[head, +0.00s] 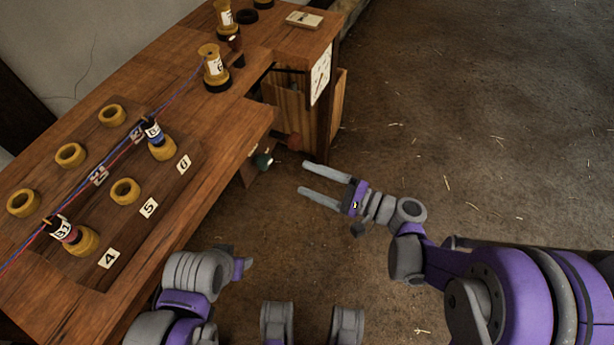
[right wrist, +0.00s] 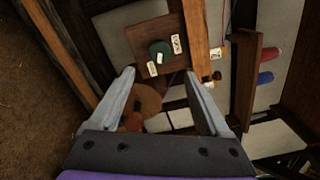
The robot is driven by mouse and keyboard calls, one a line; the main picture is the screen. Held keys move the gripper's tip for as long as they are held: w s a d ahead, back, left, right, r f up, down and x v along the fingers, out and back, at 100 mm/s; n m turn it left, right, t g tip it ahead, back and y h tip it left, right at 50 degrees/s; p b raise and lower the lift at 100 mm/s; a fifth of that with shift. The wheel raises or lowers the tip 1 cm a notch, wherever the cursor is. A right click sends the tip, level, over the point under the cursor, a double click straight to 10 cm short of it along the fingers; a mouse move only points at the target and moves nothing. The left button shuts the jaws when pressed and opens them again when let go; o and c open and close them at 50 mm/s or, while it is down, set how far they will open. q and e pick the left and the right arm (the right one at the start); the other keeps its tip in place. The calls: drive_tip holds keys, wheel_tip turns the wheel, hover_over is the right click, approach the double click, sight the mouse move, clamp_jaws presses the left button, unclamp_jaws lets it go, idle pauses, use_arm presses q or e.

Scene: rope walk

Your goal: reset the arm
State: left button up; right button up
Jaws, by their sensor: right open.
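My right gripper (head: 303,177) is open and empty. It is out past the near edge of the wooden workbench (head: 235,125), to the right of it, with its fingers pointing left toward the bench's underside. In the right wrist view, its two fingers (right wrist: 158,75) are spread apart with nothing held between them. My left arm (head: 195,280) shows at the bottom, in front of the bench. Its gripper fingers do not show.
The bench bears yellow rings (head: 70,155), labelled bobbins (head: 155,135) and red and blue strands (head: 100,175). A wooden bin (head: 288,100) and a green-ended thing (head: 262,160) are under the bench. The floor (head: 480,120) to the right is open, with scattered straw.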

idle(0.4)
drive_tip(key=s+d+f+n+g+h, duration=0.1)
drive_tip(key=s+d+f+n+h, duration=0.25)
drive_tip(key=s+d+h, duration=0.6)
drive_tip(key=s+d+f+n+g+h, duration=0.1)
drive_tip(key=s+d+f+n+h, duration=0.3)
drive_tip(key=s+d+h, duration=0.6)
use_arm(q)
wheel_tip(320, 180, up, 24)
drive_tip(key=w+t+p, duration=0.1)
drive_tip(key=p, duration=1.9)
drive_tip(key=shift+w+p, duration=0.2)
drive_tip(key=shift+p, duration=0.2)
use_arm(e)
wheel_tip(320, 180, up, 25)
drive_tip(key=w+t+y, duration=0.1)
drive_tip(key=w+y, duration=0.1)
drive_tip(key=shift+w+d+r+n, duration=0.15)
drive_tip(key=shift+w+d+n, duration=0.2)
drive_tip(key=shift+w, duration=0.05)
use_arm(q)
drive_tip(key=shift+s+f, duration=0.1)
use_arm(e)
drive_tip(key=shift+s+y, duration=0.1)
drive_tip(key=shift+y, duration=0.15)
